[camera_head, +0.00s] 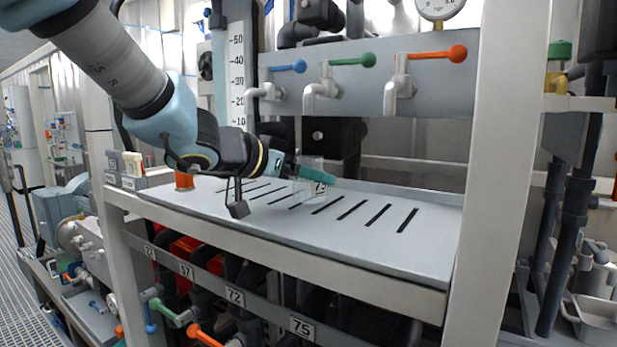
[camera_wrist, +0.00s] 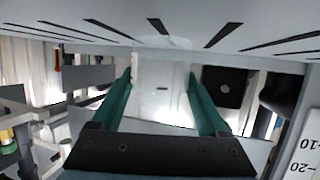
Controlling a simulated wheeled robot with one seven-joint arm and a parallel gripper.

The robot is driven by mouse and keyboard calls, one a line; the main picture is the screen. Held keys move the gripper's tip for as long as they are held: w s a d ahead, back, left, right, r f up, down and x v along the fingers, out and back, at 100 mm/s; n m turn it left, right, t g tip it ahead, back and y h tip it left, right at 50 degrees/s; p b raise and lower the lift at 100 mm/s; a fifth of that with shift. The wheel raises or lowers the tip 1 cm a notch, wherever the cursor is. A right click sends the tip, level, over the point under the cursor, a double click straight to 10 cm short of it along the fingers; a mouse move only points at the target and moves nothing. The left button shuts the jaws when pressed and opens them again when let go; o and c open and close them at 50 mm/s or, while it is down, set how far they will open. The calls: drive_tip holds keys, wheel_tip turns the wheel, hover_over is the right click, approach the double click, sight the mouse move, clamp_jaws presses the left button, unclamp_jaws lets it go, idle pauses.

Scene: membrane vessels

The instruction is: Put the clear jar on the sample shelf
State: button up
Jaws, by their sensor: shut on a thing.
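The clear jar (camera_head: 308,186) is see-through and hard to make out in the head view, low over the slotted grey shelf. My gripper (camera_head: 308,168) reaches in from the left with its teal fingers shut on the jar. In the wrist view, the jar (camera_wrist: 162,75) is between the two teal fingers of my gripper (camera_wrist: 160,98), with the slotted surface close beyond it. A small number label shows at the jar in the head view. The grey shelf (camera_head: 400,251) has several dark slots. I cannot tell whether the jar touches it.
An orange cup (camera_head: 184,181) stands at the shelf's left end, near small pale containers (camera_head: 132,164). Three taps with blue, green and orange handles (camera_head: 457,54) hang above the back. A white post (camera_head: 500,170) bounds the right. The shelf's right part is clear.

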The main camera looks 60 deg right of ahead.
drive_tip(key=shift+f, duration=0.15)
drive_tip(key=o, duration=1.2)
drive_tip(key=shift+o, duration=0.2)
drive_tip(key=shift+w+a+r, duration=0.1)
drive_tip(key=shift+a+r, duration=0.1)
drive_tip(key=shift+r, duration=0.1)
drive_tip(key=v, duration=1.1)
drive_tip(key=shift+a, duration=0.25)
drive_tip(key=shift+w, duration=0.1)
